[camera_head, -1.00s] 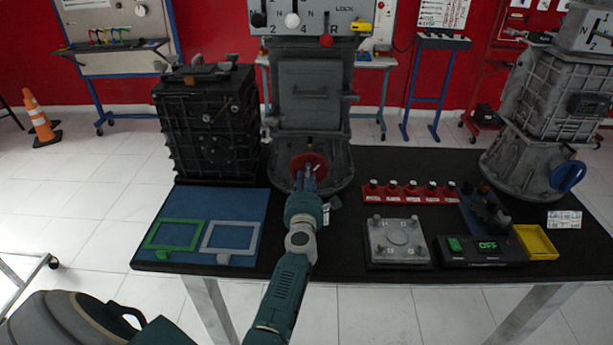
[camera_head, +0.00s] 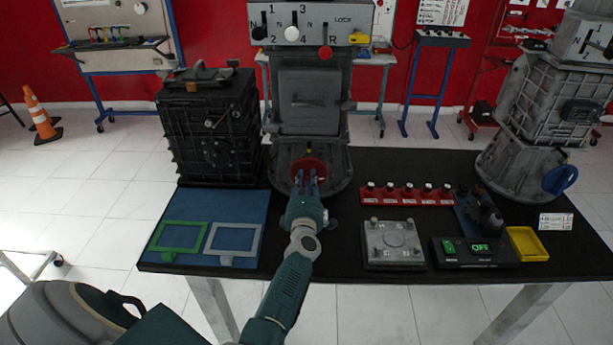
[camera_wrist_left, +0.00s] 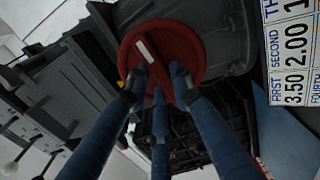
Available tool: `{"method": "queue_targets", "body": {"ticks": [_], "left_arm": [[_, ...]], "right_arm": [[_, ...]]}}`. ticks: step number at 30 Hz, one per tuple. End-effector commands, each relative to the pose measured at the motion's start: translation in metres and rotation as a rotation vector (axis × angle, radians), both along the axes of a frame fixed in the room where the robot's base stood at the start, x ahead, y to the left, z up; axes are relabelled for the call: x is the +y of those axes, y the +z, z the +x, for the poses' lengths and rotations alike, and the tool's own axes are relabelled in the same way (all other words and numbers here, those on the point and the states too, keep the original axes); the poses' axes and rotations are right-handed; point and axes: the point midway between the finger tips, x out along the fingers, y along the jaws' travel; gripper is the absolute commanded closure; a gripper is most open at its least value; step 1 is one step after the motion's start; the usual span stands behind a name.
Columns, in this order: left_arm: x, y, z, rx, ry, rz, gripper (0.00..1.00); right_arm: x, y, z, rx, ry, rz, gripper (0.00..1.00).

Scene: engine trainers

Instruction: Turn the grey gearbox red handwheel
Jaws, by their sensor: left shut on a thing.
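The red handwheel (camera_head: 309,168) sits low on the front of the grey gearbox (camera_head: 309,120) in the middle of the table. It also shows in the left wrist view (camera_wrist_left: 184,45), with a white mark on its face. My left gripper (camera_head: 307,183) reaches the wheel from the front. In the left wrist view its blue fingers (camera_wrist_left: 158,88) are shut on the wheel's raised middle part, which they partly hide. My right gripper does not show.
A black gearbox (camera_head: 210,125) stands to the left and another grey gearbox with a blue handwheel (camera_head: 560,180) to the right. A red button row (camera_head: 407,194), a grey plate (camera_head: 393,245) and an OFF switch box (camera_head: 475,252) lie to the right on the black table (camera_head: 345,255).

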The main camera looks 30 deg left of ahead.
Motion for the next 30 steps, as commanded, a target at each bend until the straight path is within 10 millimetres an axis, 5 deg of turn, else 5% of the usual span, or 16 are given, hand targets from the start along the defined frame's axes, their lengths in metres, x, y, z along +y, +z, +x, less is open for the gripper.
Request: {"method": "queue_targets", "body": {"ticks": [12,30], "left_arm": [[-0.001,0.002,0.001,0.130,0.000,0.211,1.00],[-0.002,0.001,0.001,0.160,0.000,0.261,1.00]], "right_arm": [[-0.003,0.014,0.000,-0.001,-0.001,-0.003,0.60],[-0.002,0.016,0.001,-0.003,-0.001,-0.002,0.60]]}}
